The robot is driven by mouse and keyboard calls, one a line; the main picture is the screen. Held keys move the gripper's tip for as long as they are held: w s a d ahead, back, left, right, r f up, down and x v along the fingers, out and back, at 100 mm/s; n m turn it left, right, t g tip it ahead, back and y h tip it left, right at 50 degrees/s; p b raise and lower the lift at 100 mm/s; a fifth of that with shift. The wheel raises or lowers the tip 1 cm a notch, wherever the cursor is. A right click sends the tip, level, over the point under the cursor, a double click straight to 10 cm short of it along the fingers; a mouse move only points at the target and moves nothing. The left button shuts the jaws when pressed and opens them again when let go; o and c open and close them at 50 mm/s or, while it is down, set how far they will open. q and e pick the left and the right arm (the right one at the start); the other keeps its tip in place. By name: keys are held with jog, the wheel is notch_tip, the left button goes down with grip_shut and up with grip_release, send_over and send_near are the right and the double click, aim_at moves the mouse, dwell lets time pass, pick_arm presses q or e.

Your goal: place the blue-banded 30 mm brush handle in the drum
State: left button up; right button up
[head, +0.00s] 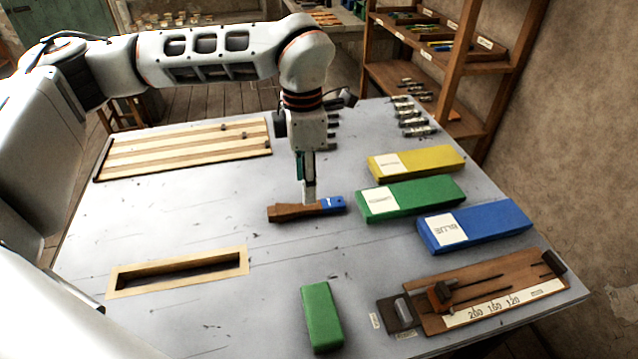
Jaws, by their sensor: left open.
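A brown wooden brush handle (290,212) with a blue band at its right end lies on the grey table, left of the coloured boxes. My left gripper (308,190) points straight down over the middle of the handle, with its fingertips at or just above the wood. It is open, and the handle rests on the table. Its fingers overlap in this view, so I cannot tell whether they touch the handle. I cannot make out a drum for certain. A wood-framed slot (120,284) opens in the table at the front left. My right gripper is not in view.
Yellow (430,160), green (425,197) and blue (485,226) labelled boxes lie to the right. A green block (321,318) lies at the front, beside a scaled gauge board (500,312). A striped board (185,150) lies at the back left. The table between handle and slot is clear.

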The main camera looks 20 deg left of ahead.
aim_at(304, 206)
pick_arm(q)
jog(key=shift+w, duration=0.4)
jog(key=shift+f, duration=0.2)
jog(key=shift+s+f, duration=0.15)
jog(key=shift+f, duration=0.65)
jog(key=shift+a+f, duration=0.15)
jog(key=shift+f, duration=0.25)
jog(key=f, duration=0.4)
jog(key=shift+a+f+p, duration=0.15)
jog(key=shift+a+p, duration=0.2)
jog(key=shift+p, duration=0.05)
jog(key=shift+f, duration=0.2)
grip_shut()
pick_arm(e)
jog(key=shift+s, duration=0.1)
